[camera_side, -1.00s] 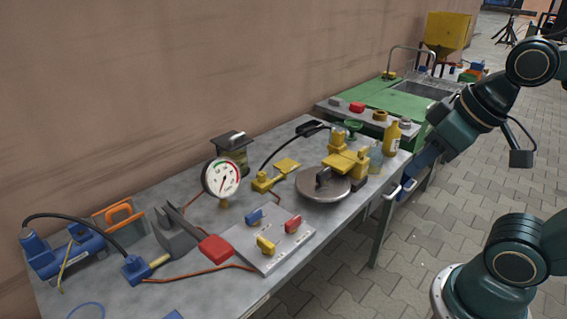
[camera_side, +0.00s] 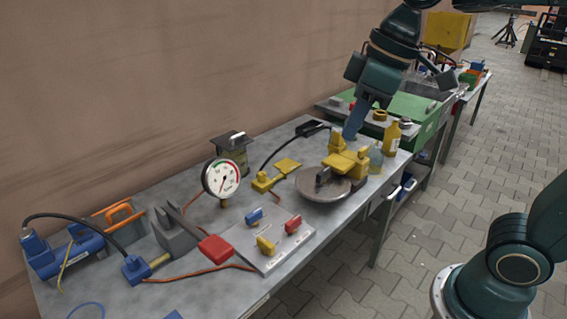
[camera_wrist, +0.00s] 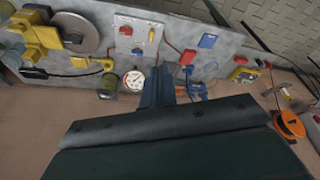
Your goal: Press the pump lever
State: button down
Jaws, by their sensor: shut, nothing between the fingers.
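A dark grey lever with a red end (camera_side: 215,247) stands on the bench left of the switch panel; it looks like the pump lever, and its red end points toward the panel. The red end also shows in the wrist view (camera_wrist: 189,57). A round dial gauge (camera_side: 221,178) stands behind it, and also shows in the wrist view (camera_wrist: 133,78). My gripper (camera_side: 351,132) is shut and empty above the far end of the bench, behind the yellow clamp device and well away from the lever. Its blue fingers (camera_wrist: 157,90) point toward the bench in the wrist view.
The grey bench (camera_side: 225,300) runs along a brown wall. A yellow clamp device (camera_side: 347,160) beside a round metal disc (camera_side: 322,188), a yellow pedal (camera_side: 287,165), a switch panel (camera_side: 272,250) and a blue unit (camera_side: 70,250) with a black hose crowd it.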

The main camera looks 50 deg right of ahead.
jog(key=w+a+f+n+g, duration=0.1)
jog(key=w+a+n+g, duration=0.2)
jog(key=w+a+n, duration=0.55)
jog(key=w+a+f+n+g+h, duration=0.1)
jog(key=w+a+f+n, duration=0.3)
jog(key=w+a+f, duration=0.4)
jog(key=shift+w+a+f+g+h, duration=0.3)
jog(key=shift+w+a+f+g, duration=0.15)
jog(key=shift+w, duration=1.1)
jog(key=shift+s+a+f, duration=0.1)
jog(key=shift+f, duration=0.35)
